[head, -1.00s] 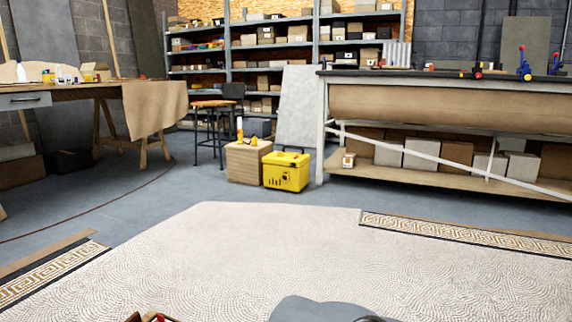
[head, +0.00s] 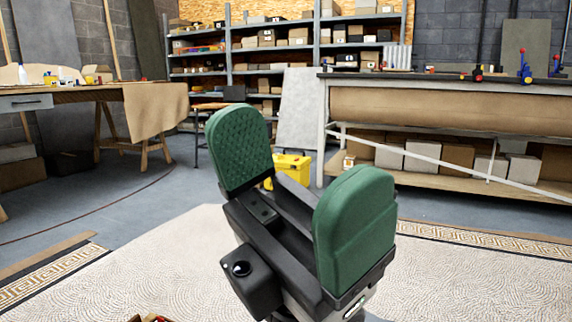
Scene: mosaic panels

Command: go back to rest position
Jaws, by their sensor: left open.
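My left gripper (head: 298,172) fills the middle of the head view, pointing up, with two green padded fingers spread wide apart. It is open and nothing shows between its fingers. It stands in front of the pale mosaic floor panel (head: 130,275) and hides part of it. My right gripper is not in view.
A yellow case (head: 292,165) is partly hidden behind my left gripper. A workbench (head: 450,105) stands at the right, and a wooden table (head: 100,92) at the left. Shelves (head: 225,60) with boxes line the back.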

